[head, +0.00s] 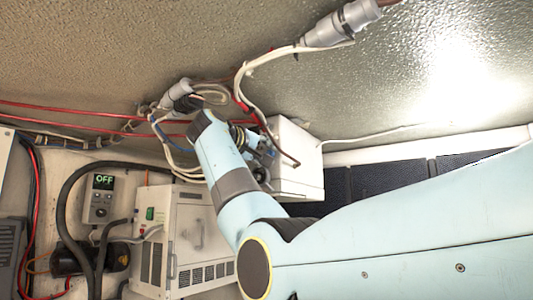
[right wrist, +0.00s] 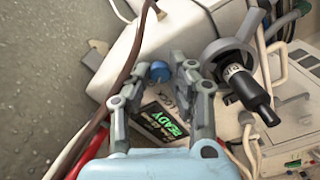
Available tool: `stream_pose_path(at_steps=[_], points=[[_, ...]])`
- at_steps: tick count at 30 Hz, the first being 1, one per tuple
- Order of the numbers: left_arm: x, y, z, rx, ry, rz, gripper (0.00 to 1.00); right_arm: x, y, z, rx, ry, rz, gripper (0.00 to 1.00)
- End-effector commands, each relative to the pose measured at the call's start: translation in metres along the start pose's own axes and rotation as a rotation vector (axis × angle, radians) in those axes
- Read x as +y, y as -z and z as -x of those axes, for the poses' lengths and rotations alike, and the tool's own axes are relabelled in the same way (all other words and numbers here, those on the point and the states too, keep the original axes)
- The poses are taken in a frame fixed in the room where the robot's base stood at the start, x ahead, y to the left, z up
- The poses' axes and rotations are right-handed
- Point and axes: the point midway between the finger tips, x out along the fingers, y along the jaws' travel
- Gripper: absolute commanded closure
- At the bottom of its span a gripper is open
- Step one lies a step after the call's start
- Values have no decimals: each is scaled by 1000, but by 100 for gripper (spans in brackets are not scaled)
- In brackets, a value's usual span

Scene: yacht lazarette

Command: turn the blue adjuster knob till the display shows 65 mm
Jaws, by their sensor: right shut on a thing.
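The blue adjuster knob (right wrist: 160,71) is on the white box (right wrist: 120,68), at the fingertips of my right gripper (right wrist: 178,66) in the right wrist view. My right gripper is shut on the knob, and a finger partly covers its surroundings. A dark panel with green lettering, READY (right wrist: 179,127), shows between the fingers. I cannot make out a reading in mm. In the head view my right gripper (head: 262,155) is at the left side of the white box (head: 300,163), and the knob is not clear there. My left gripper is not in view.
A brown cable (right wrist: 126,70) and white cables run close to my right gripper. A grey-collared black connector (right wrist: 240,84) stands to its right. In the head view, a control box reading OFF (head: 103,196) and a white cabinet (head: 190,242) stand at lower left.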

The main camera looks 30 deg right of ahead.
Motion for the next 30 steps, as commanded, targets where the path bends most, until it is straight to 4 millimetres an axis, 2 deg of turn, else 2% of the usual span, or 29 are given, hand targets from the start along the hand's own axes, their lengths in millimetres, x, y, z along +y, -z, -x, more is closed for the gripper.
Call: stream_pose_path(at_steps=[17, 18, 19, 27, 30], points=[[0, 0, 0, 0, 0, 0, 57, 0, 1, 0, 2, 0, 34, 100], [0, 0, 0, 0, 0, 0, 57, 0, 1, 0, 2, 0, 34, 76], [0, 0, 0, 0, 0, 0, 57, 0, 1, 0, 2, 0, 34, 72], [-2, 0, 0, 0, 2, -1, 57, 0, 0, 1, 1, 0, 34, 70], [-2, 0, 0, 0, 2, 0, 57, -1, 1, 7, 3, 1, 33, 70]])
